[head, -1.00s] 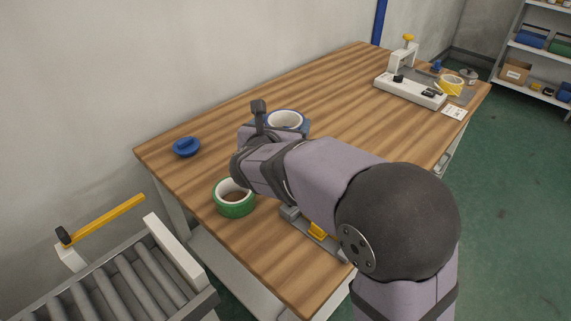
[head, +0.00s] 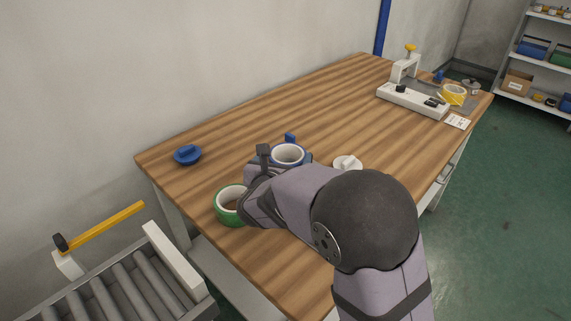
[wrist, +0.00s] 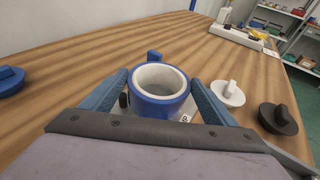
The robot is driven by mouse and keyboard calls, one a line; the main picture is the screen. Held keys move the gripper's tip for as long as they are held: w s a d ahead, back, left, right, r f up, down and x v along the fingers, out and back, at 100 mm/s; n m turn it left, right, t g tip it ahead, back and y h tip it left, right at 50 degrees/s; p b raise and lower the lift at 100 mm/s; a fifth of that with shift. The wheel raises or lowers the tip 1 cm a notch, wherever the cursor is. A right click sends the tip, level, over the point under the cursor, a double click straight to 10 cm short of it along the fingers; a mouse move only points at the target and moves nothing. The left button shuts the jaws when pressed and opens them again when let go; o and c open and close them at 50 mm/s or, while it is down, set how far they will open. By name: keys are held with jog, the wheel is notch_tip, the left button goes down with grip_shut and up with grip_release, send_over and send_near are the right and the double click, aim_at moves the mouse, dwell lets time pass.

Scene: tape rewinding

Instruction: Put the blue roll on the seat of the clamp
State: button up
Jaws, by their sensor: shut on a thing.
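The blue roll (head: 287,155), a ring with a thick white core, shows just beyond my gripper. In the wrist view the blue roll (wrist: 158,104) sits between the two blue fingers of my gripper (wrist: 158,98), which is shut on it. A small blue upright piece (wrist: 153,57) stands behind the roll; it also shows in the head view (head: 290,138). A pale part with dark lettering (wrist: 186,118) peeks out under the roll at its right. I cannot tell which part is the clamp's seat, or whether the roll touches it.
A green roll (head: 224,214) lies left of my gripper. A blue knobbed piece (head: 187,154) is at the table's left; white (wrist: 228,93) and dark (wrist: 279,118) ones are at right. A white device (head: 412,100) and a yellow roll (head: 453,95) stand far right. The table's middle is clear.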

jog(key=shift+f, duration=0.85)
jog(key=shift+f+b, duration=0.2)
jog(key=shift+b, duration=0.1)
jog(key=o, duration=1.2)
jog(key=shift+c, duration=0.2)
jog(key=shift+r, duration=0.1)
jog(key=shift+r+p, duration=0.15)
jog(key=shift+p, duration=0.2)
jog(key=v, duration=1.2)
jog(key=shift+d, duration=0.1)
